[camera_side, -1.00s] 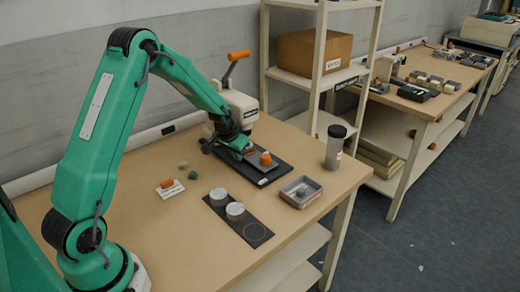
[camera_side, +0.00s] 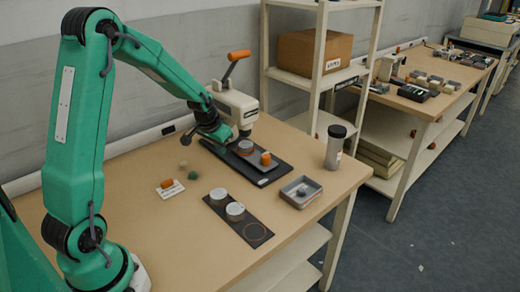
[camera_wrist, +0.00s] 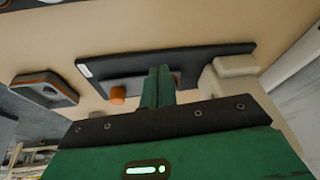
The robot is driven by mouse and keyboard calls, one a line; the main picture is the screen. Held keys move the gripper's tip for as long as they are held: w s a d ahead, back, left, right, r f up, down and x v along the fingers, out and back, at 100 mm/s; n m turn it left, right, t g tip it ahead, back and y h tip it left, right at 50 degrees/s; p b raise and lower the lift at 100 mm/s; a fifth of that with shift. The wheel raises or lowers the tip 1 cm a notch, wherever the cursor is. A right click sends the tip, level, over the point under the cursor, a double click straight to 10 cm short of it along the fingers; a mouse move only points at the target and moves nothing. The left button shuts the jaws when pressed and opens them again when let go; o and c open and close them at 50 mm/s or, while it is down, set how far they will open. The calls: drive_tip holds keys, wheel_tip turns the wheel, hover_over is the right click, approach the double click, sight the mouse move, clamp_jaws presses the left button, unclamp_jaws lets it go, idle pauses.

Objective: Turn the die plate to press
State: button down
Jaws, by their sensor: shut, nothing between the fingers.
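The press (camera_side: 238,108) is a cream machine with an orange-tipped lever at the back of the bench. Its black base (camera_side: 272,175) reaches forward, carrying the grey die plate (camera_side: 257,164) with an orange knob (camera_side: 266,158) at its front right. A round grey piece (camera_side: 245,147) with an orange edge sits under the press head. My gripper (camera_side: 222,138) is shut and empty, just left of the press head and apart from the knob. In the wrist view, its closed green fingers (camera_wrist: 158,84) hide part of the die plate; the knob (camera_wrist: 117,95) shows left of them.
A black strip (camera_side: 253,229) with two white round pieces and an empty orange ring lies in front. A grey tray (camera_side: 300,191) and a dark-lidded jar (camera_side: 335,147) stand right. A card (camera_side: 170,190) with an orange piece and small lumps lie left. Bench between them is clear.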

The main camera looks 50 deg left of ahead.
drive_tip(key=shift+a+v, duration=0.15)
drive_tip(key=shift+v, duration=0.8)
drive_tip(key=shift+a+v, duration=0.15)
drive_tip(key=shift+v, duration=0.85)
drive_tip(key=shift+s, duration=0.1)
drive_tip(key=s+d+r+m, duration=0.1)
drive_tip(key=s+d+r, duration=0.7)
drive_tip(key=d+r, duration=0.35)
drive_tip(key=s+d+r+h, duration=0.1)
drive_tip(key=s+d, duration=0.2)
drive_tip(key=s, duration=0.3)
drive_tip(key=s+d+m+t, duration=0.1)
drive_tip(key=s+d, duration=0.3)
drive_tip(key=s, duration=0.2)
drive_tip(key=shift+d+r+t+h, duration=0.15)
drive_tip(key=shift+r+t+h, duration=0.15)
drive_tip(key=shift+r+h, duration=0.1)
drive_tip(key=shift+s, duration=0.15)
